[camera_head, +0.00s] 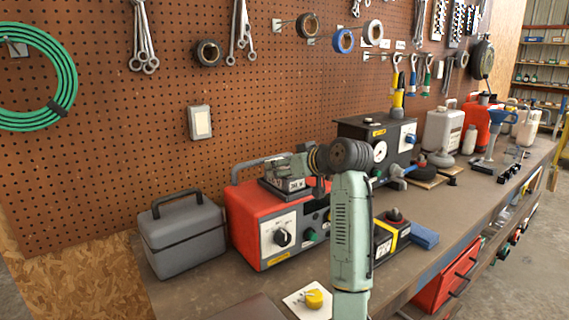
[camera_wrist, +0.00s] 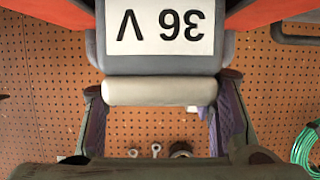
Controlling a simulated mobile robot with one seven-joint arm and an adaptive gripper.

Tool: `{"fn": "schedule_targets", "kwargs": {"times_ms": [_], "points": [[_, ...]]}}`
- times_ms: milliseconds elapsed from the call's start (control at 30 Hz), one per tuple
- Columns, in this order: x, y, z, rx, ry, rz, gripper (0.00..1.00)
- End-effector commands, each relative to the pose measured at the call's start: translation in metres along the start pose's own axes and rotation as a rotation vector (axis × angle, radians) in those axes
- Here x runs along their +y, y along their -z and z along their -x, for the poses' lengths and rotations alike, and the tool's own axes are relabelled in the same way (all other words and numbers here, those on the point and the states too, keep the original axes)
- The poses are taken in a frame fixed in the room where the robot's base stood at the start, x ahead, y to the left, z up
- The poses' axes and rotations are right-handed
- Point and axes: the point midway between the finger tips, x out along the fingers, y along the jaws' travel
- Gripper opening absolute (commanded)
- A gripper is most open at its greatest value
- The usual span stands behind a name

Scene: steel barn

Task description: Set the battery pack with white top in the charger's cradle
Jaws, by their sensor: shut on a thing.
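The battery pack is grey with a white "36 V" label (camera_wrist: 160,27) and a pale, off-white rounded top (camera_wrist: 158,92). In the head view the pack (camera_head: 297,185) is at the top of the red charger (camera_head: 240,215), by its dark upper part. My gripper (camera_wrist: 163,100) is shut on the pack, one finger on each side of the pale top. In the head view my gripper (camera_head: 301,164) reaches in from the right, above the charger. The charger's red body also shows at the wrist view's upper corners (camera_wrist: 272,12). I cannot tell whether the pack's base touches the cradle.
A grey toolbox (camera_head: 182,240) stands left of the charger. A black gauge unit (camera_head: 362,132) stands behind, near the pegboard (camera_head: 100,130).

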Motion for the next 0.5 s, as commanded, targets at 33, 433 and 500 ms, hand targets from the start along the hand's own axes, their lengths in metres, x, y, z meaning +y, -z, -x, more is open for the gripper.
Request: {"fn": "schedule_targets", "kwargs": {"times_ms": [33, 433, 500], "points": [[-0.0001, 0.0013, 0.0010, 0.006, -0.001, 0.002, 0.00], [-0.0001, -0.0045, -0.0016, 0.002, 0.000, 0.001, 0.53], [-0.0001, -0.0041, -0.0015, 0.001, 0.000, 0.001, 0.57]]}}
